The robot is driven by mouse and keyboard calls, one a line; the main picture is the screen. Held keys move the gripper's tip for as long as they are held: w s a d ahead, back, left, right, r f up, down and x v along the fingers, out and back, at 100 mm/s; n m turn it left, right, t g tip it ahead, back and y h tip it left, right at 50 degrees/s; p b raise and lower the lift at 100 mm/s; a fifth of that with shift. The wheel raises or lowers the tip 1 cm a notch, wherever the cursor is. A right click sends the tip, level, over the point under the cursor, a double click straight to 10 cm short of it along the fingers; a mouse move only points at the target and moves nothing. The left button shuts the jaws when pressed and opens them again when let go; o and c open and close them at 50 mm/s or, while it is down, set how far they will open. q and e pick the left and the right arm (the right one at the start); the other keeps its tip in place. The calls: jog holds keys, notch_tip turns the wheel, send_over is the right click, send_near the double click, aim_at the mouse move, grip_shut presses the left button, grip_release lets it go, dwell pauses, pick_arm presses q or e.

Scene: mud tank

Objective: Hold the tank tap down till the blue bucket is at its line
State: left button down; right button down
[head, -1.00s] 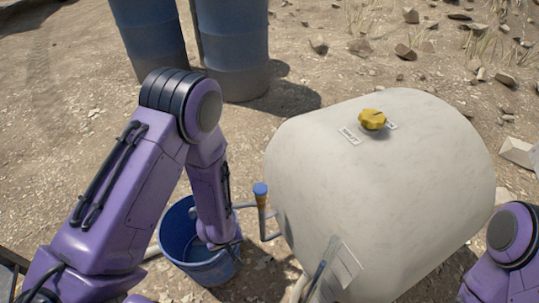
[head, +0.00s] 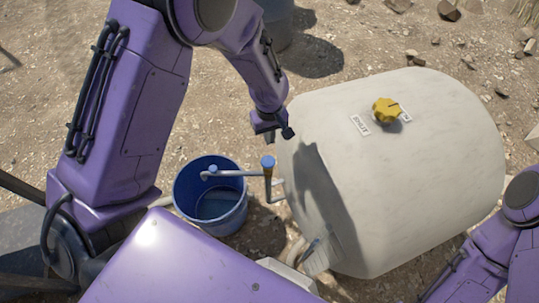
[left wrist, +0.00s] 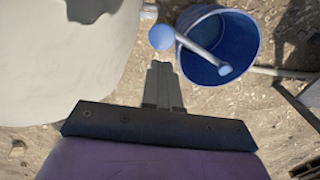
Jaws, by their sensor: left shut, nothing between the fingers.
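The tap (head: 268,161) has a round blue cap on a brown upright, with a grey spout reaching left over the blue bucket (head: 183,205). The bucket stands upright on the ground and shows dark water low inside; I cannot make out its line. My left gripper (head: 271,138) is shut and empty, just beyond and above the cap in the head view. In the left wrist view its fingers (left wrist: 162,72) point at the blue cap (left wrist: 162,38), with a small gap in the picture. The bucket (left wrist: 252,48) shows there too. My right gripper is out of view.
The large pale tank (head: 440,170) fills the right side and lies close beside my left gripper. A yellow knob (head: 387,110) with small labels sits on top. A blue barrel (head: 277,25) stands behind. Stones lie on the dirt at the upper right.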

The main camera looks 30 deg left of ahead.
aim_at(269, 162)
pick_arm(q)
notch_tip(269, 162, down, 11)
jog(key=shift+r+b, duration=0.1)
jog(key=shift+b, duration=0.35)
jog(key=shift+f, duration=0.9)
jog(key=shift+s, duration=0.1)
jog(key=shift+s+d+f, duration=0.1)
jog(key=shift+s+f, duration=0.05)
jog(key=shift+s, duration=0.1)
dwell(5.8)
